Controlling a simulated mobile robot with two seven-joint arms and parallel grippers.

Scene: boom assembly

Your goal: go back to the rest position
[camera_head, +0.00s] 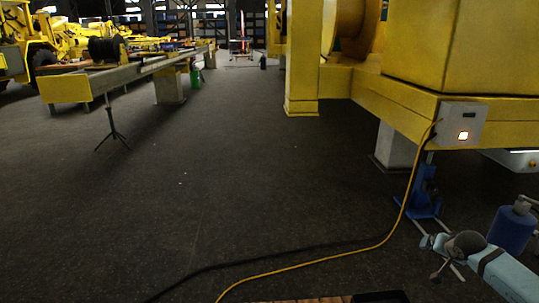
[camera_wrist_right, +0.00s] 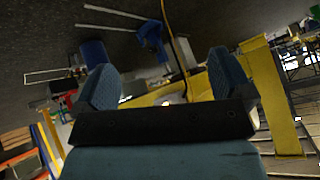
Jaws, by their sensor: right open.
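My right arm comes in at the lower right of the head view, pale blue with a dark band. Its gripper (camera_head: 434,258) is small there and hangs over the dark floor, beside a blue stand. In the right wrist view my right gripper (camera_wrist_right: 165,84) shows two blue padded fingers spread wide apart. Nothing is held between them. My left arm and left gripper are not in view.
A yellow machine frame (camera_head: 405,105) stands at the right, with a white lit box (camera_head: 473,123) on it. A yellow cable (camera_head: 404,205) runs from the box across the floor. A blue stand (camera_head: 424,192) is near my right arm. The middle floor is clear.

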